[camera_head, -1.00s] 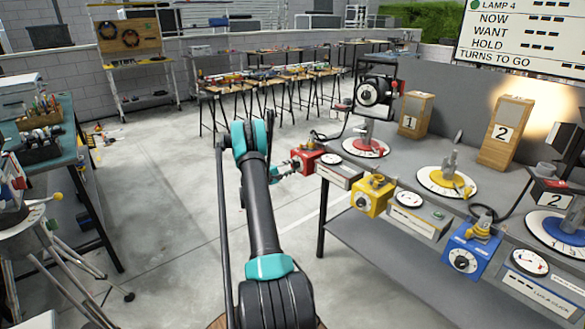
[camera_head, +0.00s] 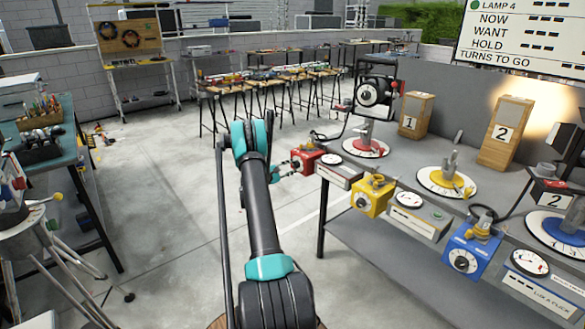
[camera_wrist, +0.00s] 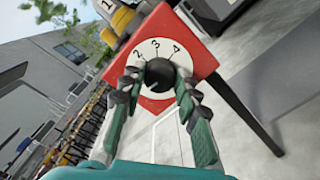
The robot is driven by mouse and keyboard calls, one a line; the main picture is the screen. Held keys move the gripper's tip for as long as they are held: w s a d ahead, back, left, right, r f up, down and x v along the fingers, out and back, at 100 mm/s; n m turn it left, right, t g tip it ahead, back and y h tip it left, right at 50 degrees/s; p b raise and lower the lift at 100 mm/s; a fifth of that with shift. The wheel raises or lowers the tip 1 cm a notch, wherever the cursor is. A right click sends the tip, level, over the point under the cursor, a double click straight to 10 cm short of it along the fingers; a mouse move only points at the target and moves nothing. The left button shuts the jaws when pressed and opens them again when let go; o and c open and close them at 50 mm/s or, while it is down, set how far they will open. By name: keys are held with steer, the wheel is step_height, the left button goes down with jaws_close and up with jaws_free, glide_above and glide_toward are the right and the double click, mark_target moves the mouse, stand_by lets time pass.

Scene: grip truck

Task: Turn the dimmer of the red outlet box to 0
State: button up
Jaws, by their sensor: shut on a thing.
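The red outlet box (camera_head: 308,160) sits at the near left corner of the grey workbench. In the wrist view the red box (camera_wrist: 199,55) fills the upper middle, tilted, with a white dial plate marked 2, 3 and 4 in sight. The black dimmer knob (camera_wrist: 159,74) is at the dial's centre. My gripper (camera_wrist: 158,88) has its two fingers on either side of the knob and is shut on it. The lower part of the dial is partly hidden by the fingers. In the head view my gripper (camera_head: 291,167) reaches the box's front.
A yellow box (camera_head: 372,196) and a blue box (camera_head: 470,252) stand farther along the bench edge (camera_head: 390,262). A white meter (camera_head: 338,168) is right beside the red box.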

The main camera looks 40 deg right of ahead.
steer(key=o, duration=1.2)
steer(key=shift+c, duration=0.2)
steer(key=a, duration=1.2)
steer(key=shift+s, duration=0.45)
steer(key=shift+a, duration=0.1)
